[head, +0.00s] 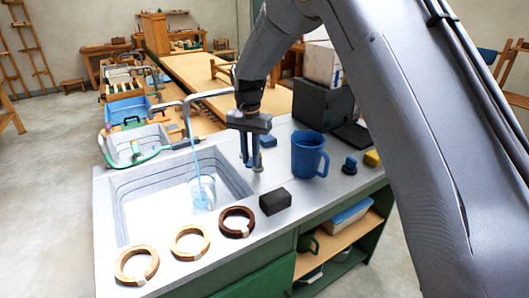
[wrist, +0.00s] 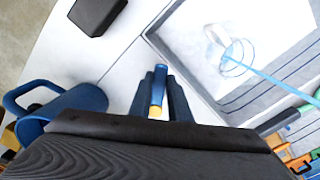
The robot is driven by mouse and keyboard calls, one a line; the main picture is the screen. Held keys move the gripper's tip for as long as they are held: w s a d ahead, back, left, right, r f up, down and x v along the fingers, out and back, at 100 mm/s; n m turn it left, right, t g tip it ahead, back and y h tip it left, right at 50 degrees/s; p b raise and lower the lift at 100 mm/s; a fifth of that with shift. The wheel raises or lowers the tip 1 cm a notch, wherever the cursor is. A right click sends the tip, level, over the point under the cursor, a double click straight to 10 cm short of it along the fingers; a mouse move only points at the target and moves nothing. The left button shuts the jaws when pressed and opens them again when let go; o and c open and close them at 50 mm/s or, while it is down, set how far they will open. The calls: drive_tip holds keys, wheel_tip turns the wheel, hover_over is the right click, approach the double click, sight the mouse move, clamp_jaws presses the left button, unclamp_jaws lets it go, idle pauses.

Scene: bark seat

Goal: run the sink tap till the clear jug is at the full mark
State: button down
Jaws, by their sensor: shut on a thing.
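The clear jug (head: 203,191) stands in the sink (head: 140,205), with pale blue water in its lower part. A thin blue stream (head: 192,140) falls into it from the tap (head: 186,104). The wrist view shows the jug (wrist: 238,57) from above, the stream (wrist: 275,80) meeting it. The full mark is too small to make out. My gripper (head: 252,166) is by the sink's right edge, pointing down. In the wrist view it is shut on a blue lever-like piece (wrist: 159,84) with a yellow end. Whether that piece joins the tap is hidden.
A blue mug (head: 305,155) and a black block (head: 275,201) stand right of my gripper. Three wooden rings (head: 190,241) lie along the sink's front edge. A dark box (head: 321,102) stands behind. A green hose (head: 160,152) crosses the back left of the sink.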

sight(251, 162)
idle(0.5)
drive_tip(key=c, duration=1.6)
unclamp_jaws()
drive_tip(key=shift+c, duration=0.2)
wheel_tip(251, 162, up, 8)
drive_tip(key=b, duration=0.2)
drive_tip(key=shift+f, duration=0.1)
